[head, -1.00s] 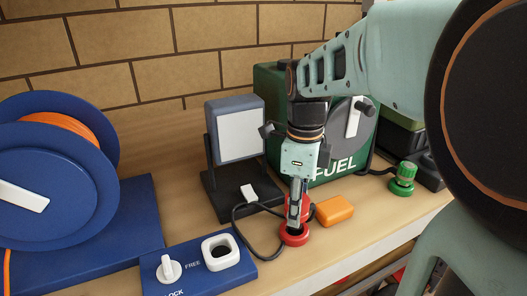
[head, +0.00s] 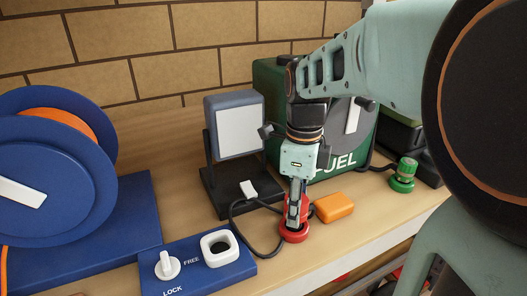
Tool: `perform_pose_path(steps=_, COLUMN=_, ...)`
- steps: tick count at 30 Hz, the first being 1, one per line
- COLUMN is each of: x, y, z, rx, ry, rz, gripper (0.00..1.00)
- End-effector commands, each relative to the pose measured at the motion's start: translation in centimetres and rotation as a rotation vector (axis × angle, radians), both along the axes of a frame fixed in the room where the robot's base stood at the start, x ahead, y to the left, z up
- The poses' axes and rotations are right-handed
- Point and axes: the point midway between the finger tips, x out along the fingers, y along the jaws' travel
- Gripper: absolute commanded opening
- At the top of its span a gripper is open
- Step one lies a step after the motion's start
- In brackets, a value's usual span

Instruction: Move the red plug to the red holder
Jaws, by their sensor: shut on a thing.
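My gripper (head: 294,217) points down at the front of the bench and is shut on the red plug (head: 305,204). The fingers cover much of the plug; a red part shows at their right side. The red holder (head: 295,236), a low round red base, is right under the fingertips on the bench. The plug is upright or nearly so over the holder. I cannot tell whether it is seated in it. A black cable (head: 236,229) loops beside the gripper on the left.
An orange block (head: 334,207) lies close right of the gripper. A blue panel (head: 208,277) with a white knob and white-rimmed socket is front left. A lamp (head: 236,133) and green FUEL unit (head: 275,90) stand behind. A green plug and holder (head: 403,178) are at right.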

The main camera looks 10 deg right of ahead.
Motion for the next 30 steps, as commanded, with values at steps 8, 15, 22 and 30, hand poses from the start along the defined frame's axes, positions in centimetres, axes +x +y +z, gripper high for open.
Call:
perform_pose_path(steps=8, x=0.0, y=0.0, z=-0.6, rx=0.0, ry=0.0, rz=0.0, gripper=0.09)
perform_pose_path(steps=15, x=0.0, y=0.0, z=-1.1, rx=0.0, ry=-0.001, rz=0.0, gripper=0.09)
perform_pose_path(steps=22, x=0.0, y=0.0, z=-1.6, rx=0.0, ry=-0.001, rz=0.0, gripper=0.09)
perform_pose_path(steps=30, x=0.0, y=0.0, z=-1.6, rx=0.0, ry=-0.001, rz=0.0, gripper=0.38)
